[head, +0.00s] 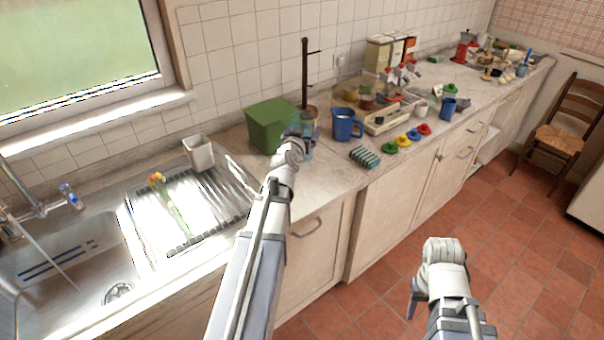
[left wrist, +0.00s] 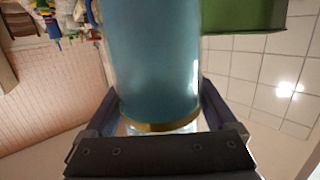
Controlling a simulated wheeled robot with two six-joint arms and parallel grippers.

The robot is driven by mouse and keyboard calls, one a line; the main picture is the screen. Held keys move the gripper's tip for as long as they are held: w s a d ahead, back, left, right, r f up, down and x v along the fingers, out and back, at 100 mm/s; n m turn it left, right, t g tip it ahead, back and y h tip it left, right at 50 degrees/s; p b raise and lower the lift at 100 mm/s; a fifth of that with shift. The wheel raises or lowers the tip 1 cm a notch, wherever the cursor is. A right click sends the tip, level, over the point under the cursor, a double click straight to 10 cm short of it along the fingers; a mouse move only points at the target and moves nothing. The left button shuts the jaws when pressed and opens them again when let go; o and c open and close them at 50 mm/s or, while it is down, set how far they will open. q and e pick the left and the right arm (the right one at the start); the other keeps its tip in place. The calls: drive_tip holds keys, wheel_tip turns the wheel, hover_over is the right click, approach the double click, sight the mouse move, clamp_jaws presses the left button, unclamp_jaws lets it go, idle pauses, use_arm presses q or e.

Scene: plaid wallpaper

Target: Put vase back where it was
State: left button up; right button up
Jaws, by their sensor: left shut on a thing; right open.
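The vase is a blue, see-through cylinder with a gold-brown band at one end; it fills the middle of the left wrist view (left wrist: 153,65). My left gripper (head: 302,138) is shut on it, with one dark finger on each side. In the head view the vase (head: 307,148) shows only partly behind my gripper, over the counter beside the green box. I cannot tell whether it touches the counter. My right gripper (head: 414,298) is open and empty, low over the tiled floor in front of the cabinets.
A green box (head: 268,124), a blue mug (head: 346,124) and a teal rack (head: 364,157) stand near the vase. Tulips (head: 172,203) lie on the drainer beside a white cup (head: 198,152). Water runs into the sink (head: 60,268). Coloured items crowd the counter to the right.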

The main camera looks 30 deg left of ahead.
use_arm(q)
drive_tip(key=shift+f+b, duration=4.95)
drive_tip(key=shift+b, duration=0.15)
use_arm(e)
wheel_tip(320, 180, down, 10)
use_arm(q)
drive_tip(key=shift+f, duration=0.2)
drive_tip(key=o, duration=1.4)
drive_tip(key=shift+c, duration=0.2)
drive_tip(key=shift+o, duration=0.2)
use_arm(e)
drive_tip(key=shift+f, duration=0.15)
use_arm(q)
drive_tip(key=shift+r, duration=0.1)
